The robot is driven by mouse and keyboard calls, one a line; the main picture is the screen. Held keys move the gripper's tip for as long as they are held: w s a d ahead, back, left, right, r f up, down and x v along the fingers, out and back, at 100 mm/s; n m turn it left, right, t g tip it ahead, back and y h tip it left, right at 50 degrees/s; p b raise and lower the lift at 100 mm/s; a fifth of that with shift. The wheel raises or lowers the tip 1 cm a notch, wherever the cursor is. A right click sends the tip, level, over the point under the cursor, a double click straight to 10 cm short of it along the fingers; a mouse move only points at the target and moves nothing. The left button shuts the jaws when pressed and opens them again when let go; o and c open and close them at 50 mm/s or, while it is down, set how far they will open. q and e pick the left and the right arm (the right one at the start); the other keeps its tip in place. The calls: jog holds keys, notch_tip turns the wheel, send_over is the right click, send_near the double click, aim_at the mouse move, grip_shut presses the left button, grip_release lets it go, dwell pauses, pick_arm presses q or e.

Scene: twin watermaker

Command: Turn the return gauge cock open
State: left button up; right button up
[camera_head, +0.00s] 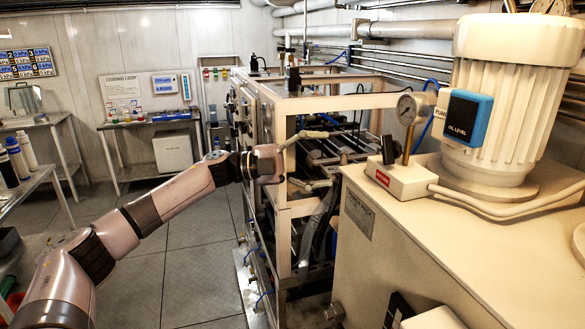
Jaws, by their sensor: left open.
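My left gripper (329,160) is open and empty, its two pale fingers spread one above the other in front of the open metal frame of the rack. A round white-faced gauge (407,108) stands on a brass stem on a pale block (402,180) on top of the cream tank. A small black handle-like part (389,149) stands on the block, left of the stem. I cannot tell whether it is the return gauge cock or how it is turned. The gripper is left of the gauge and apart from it. My right gripper is out of view.
A ribbed motor (505,90) with a blue oil level box (467,117) rises right of the gauge. The cream tank (420,240) fills the lower right. The rack (284,210) has pipes and hoses. Grey floor (190,270) is open at left, with benches beyond.

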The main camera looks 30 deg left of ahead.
pick_arm(q)
jog(key=b+v, duration=0.2)
jog(key=v, duration=0.4)
jog(key=shift+s+d+f, duration=0.1)
jog(key=shift+f, duration=0.05)
dwell(0.4)
dwell(0.3)
jog(key=v, duration=1.2)
